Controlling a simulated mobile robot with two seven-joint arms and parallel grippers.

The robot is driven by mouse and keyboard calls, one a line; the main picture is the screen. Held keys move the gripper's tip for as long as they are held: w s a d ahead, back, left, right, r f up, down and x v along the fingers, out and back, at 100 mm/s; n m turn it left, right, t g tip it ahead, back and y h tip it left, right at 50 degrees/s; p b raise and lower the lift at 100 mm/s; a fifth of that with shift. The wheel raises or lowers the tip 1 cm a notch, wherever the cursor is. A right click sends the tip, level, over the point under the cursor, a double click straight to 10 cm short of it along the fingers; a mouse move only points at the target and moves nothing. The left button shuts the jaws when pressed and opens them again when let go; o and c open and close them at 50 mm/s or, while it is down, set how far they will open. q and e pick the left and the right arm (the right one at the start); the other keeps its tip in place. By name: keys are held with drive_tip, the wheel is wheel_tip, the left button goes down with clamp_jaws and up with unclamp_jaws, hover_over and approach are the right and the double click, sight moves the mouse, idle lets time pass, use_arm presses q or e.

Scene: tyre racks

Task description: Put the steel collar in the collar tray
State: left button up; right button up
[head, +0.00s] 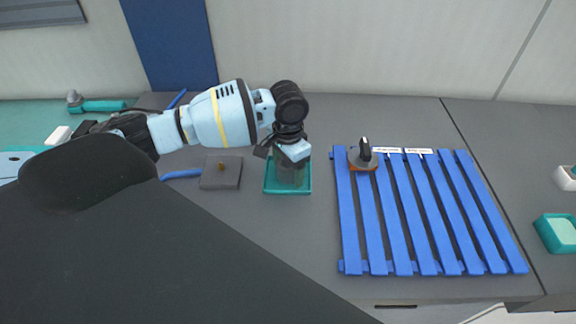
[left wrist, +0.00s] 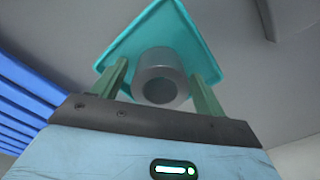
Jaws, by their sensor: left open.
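The steel collar (left wrist: 160,66) is a grey ring with a round hole. In the left wrist view it is between the two green fingers of my left gripper (left wrist: 159,72), with a gap to the right finger. Behind it is the teal collar tray (left wrist: 160,32), and the collar appears to rest in it. In the head view my left gripper (head: 291,168) points down over the tray (head: 287,190) and largely hides the collar. My left gripper is open. My right gripper is not in view.
A blue slatted rack (head: 430,215) lies to the right, with a dark-handled object (head: 363,157) at its back left corner. A dark square block (head: 221,173) lies left of the tray. A teal container (head: 557,233) stands at the far right. The grey bench in front of the tray is clear.

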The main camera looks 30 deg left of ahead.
use_arm(q)
drive_tip(key=shift+r, duration=0.1)
wheel_tip(320, 180, up, 12)
drive_tip(key=p, duration=0.1)
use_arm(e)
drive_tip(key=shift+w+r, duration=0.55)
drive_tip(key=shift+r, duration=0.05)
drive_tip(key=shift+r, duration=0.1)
